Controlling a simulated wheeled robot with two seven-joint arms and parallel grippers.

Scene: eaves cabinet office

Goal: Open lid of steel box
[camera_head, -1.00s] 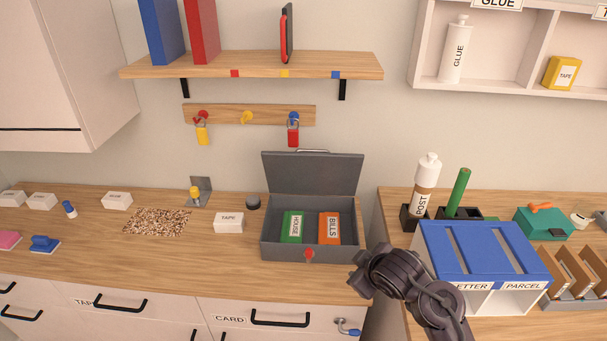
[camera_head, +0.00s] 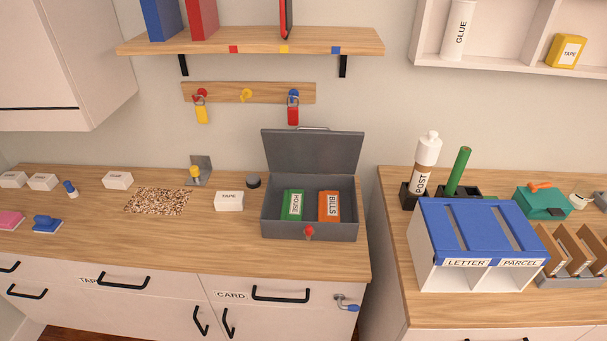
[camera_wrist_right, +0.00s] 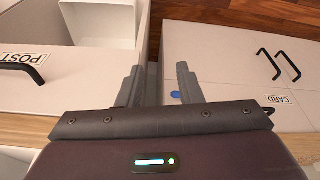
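The grey steel box (camera_head: 270,222) stands on the left wooden counter in the head view. Its lid (camera_head: 313,152) is raised and stands upright at the back, with a handle on its top edge. A green HOUSE item (camera_head: 292,205) and an orange BILLS item (camera_head: 329,206) lie inside. A red piece (camera_head: 308,231) sits on the box's front. My right gripper (camera_wrist_right: 157,82) shows in the right wrist view, its two fingers apart with nothing between them, over the cabinet fronts. My left gripper is in neither current view.
The blue-topped LETTER and PARCEL sorter (camera_head: 425,262) is on the right counter. A key with a blue head (camera_head: 347,305) sticks out of the CARD drawer front.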

